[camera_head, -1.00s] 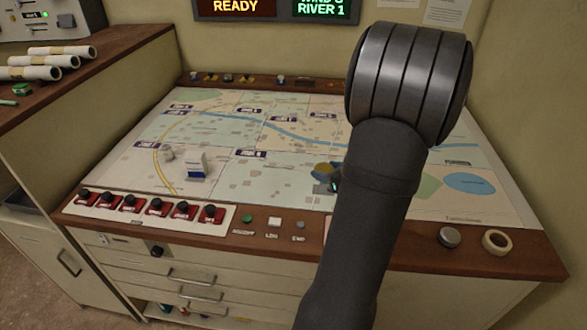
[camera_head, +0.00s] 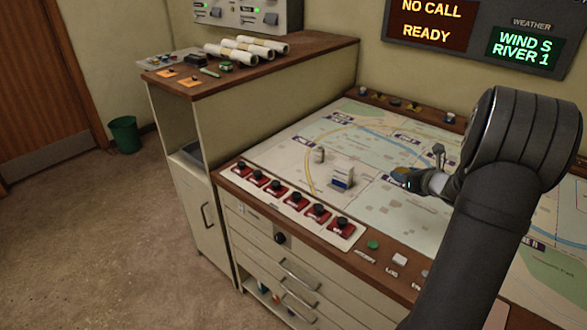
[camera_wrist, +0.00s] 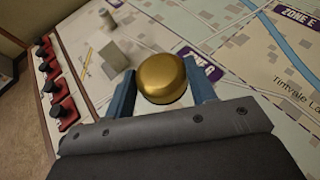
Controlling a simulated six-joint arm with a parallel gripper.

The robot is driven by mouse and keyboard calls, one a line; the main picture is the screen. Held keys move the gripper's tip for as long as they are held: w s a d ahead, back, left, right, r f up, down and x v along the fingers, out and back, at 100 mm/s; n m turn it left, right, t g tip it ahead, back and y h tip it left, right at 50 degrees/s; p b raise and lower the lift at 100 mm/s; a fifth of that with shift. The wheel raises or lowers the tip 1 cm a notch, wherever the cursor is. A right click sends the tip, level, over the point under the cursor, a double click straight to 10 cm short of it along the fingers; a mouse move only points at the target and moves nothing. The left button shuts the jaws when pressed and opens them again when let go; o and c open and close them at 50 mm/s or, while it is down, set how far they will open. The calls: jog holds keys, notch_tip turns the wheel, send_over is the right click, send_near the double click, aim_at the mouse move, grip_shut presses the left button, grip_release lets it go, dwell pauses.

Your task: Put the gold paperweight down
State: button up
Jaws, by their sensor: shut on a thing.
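The gold paperweight (camera_wrist: 162,76) is a smooth, rounded dome held between the two blue fingers of my gripper (camera_wrist: 162,88) in the wrist view. In the head view, a small gold part (camera_head: 401,172) shows at my gripper (camera_head: 411,180), over the map table (camera_head: 287,160). The rest of it is hidden by the fingers. I cannot tell whether its underside touches the map.
Red switches (camera_head: 297,197) line the front left edge. Paper rolls (camera_head: 247,48) lie on the side cabinet. Open map lies around the gripper.

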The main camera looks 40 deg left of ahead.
jog(key=a+n+g, duration=0.1)
jog(key=a, duration=1.2)
jog(key=n+g+y, duration=0.1)
jog(key=y, duration=0.1)
send_over(293, 169)
jog(key=d, duration=0.1)
notch_tip(293, 169, down, 6)
jog(key=shift+r, duration=0.1)
jog(key=shift+s+a+f, duration=0.1)
jog(key=shift+a+f, duration=0.25)
jog(key=shift+a, duration=0.1)
jog(key=shift+f, duration=1.95)
jog(key=shift+f+h, duration=0.1)
jog(key=shift+h, duration=0.2)
jog(key=o, duration=1.4)
jog(key=shift+f, duration=0.1)
